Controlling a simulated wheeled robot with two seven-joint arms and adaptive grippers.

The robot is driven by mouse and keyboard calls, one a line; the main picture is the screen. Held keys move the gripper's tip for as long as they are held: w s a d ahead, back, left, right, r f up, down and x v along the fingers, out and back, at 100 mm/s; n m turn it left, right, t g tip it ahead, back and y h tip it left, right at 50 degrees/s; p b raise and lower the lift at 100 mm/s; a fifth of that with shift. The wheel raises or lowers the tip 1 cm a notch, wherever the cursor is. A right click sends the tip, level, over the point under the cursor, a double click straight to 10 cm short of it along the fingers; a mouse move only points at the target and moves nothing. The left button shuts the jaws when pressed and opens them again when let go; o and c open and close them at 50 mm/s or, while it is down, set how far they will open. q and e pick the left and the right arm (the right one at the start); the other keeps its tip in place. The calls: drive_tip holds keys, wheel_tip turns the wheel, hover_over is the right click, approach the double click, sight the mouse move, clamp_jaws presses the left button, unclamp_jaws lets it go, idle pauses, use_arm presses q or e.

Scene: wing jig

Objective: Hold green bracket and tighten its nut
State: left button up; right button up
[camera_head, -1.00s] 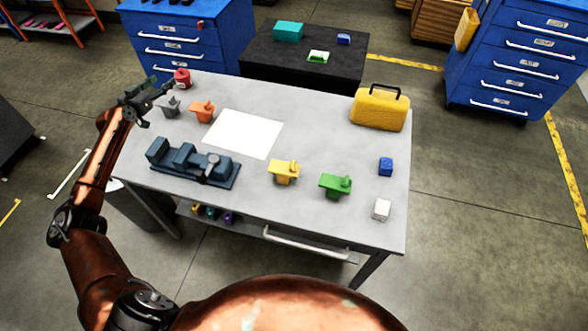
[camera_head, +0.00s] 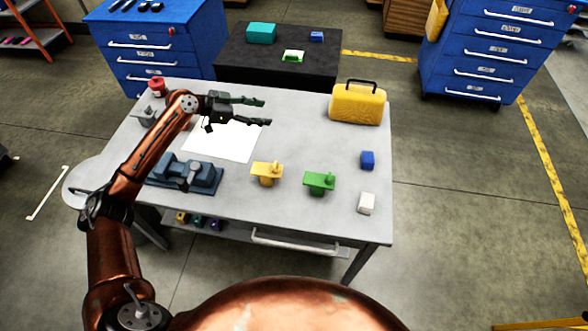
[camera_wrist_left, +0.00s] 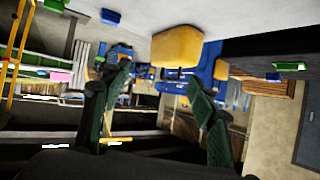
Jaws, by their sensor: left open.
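The green bracket (camera_head: 319,182) stands on the grey table, right of the yellow bracket (camera_head: 267,172). A small green knob, perhaps its nut, shows on its top. My left gripper (camera_head: 266,111) is open and empty above the white sheet, pointing right, up and left of the green bracket and well apart from it. Its two dark green fingers also show spread in the left wrist view (camera_wrist_left: 158,100), with nothing between them. My right gripper does not show.
A dark blue vise-like fixture (camera_head: 185,174) stands at the table's left. A blue block (camera_head: 367,160), a white block (camera_head: 366,203) and a yellow case (camera_head: 357,104) are on the right. The white sheet (camera_head: 226,145) lies flat. A red round item (camera_head: 157,87) stands at the back left.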

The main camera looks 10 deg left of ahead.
sight(305, 176)
use_arm(q)
drive_tip(key=s+d+f+m+g, duration=0.2)
drive_tip(key=s+d+f, duration=0.2)
drive_tip(key=d+f, duration=0.2)
drive_tip(key=s+d+f+m+g+y, duration=0.1)
drive_tip(key=s+d+f+m+g, duration=0.1)
drive_tip(key=s+d+f, duration=0.2)
drive_tip(key=s+d+f+m+g, duration=0.1)
drive_tip(key=s+d+f+g, duration=0.2)
drive_tip(key=d+f, duration=0.5)
drive_tip(key=shift+s+d+f+m, duration=0.15)
drive_tip(key=shift+s+d+m, duration=0.25)
drive_tip(key=shift+s+d, duration=0.3)
drive_tip(key=shift+c, duration=0.5)
drive_tip(key=c, duration=1.3)
drive_tip(key=shift+c, duration=0.4)
drive_tip(key=shift+r, duration=0.3)
